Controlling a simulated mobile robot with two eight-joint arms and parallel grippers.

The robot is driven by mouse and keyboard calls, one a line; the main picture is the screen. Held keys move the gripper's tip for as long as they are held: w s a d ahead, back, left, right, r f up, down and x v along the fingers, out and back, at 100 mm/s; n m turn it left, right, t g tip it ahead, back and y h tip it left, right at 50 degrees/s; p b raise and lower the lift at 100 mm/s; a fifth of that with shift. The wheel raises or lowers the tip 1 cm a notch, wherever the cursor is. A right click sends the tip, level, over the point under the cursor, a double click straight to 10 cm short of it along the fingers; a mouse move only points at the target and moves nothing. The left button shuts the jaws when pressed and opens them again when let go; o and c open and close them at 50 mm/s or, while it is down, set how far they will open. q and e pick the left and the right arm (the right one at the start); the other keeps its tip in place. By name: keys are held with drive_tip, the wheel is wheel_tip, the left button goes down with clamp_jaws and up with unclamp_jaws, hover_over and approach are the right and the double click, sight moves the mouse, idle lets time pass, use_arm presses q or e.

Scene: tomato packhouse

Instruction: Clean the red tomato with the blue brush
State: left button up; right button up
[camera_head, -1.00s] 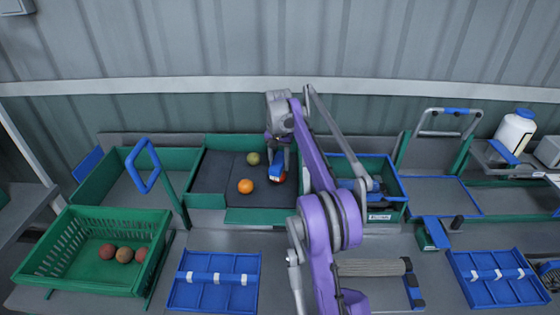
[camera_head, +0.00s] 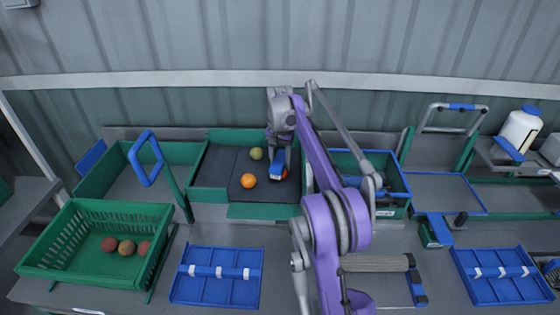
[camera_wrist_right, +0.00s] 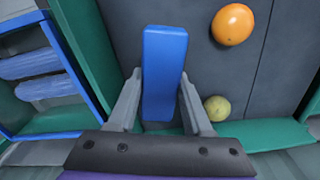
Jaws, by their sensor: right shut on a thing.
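My right gripper (camera_wrist_right: 160,100) is shut on the blue brush (camera_wrist_right: 165,65), which lies between its two fingers. In the head view the brush (camera_head: 277,162) is held low over the dark-lined green tray, near its right side. A small bit of the red tomato (camera_head: 284,173) shows at the brush's lower end; the brush hides most of it, and I cannot tell whether they touch. The red tomato does not show in the right wrist view, where the brush covers the middle. My left gripper is not in view.
An orange tomato (camera_head: 248,181) and a greenish one (camera_head: 256,153) lie in the same tray. A green basket (camera_head: 50,252) with several reddish tomatoes stands front left. A blue divided tray (camera_head: 217,293) lies in front. A blue-rimmed green crate (camera_head: 397,211) stands to the right, partly behind my arm.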

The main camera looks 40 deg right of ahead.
sight(283, 151)
drive_tip(key=shift+w+d+p, duration=0.4)
drive_tip(key=shift+w+d, duration=0.3)
drive_tip(key=shift+d, duration=0.15)
drive_tip(key=shift+w+d+p, duration=0.4)
drive_tip(key=shift+d+p, duration=0.05)
drive_tip(key=shift+d, duration=0.2)
drive_tip(key=shift+w+d, duration=0.2)
drive_tip(key=shift+d, duration=0.05)
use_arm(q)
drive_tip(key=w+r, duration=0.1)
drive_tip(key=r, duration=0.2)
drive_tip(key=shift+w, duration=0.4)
use_arm(e)
drive_tip(key=shift+f, duration=0.1)
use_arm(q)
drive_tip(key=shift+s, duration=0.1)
use_arm(e)
drive_tip(key=shift+s, duration=0.1)
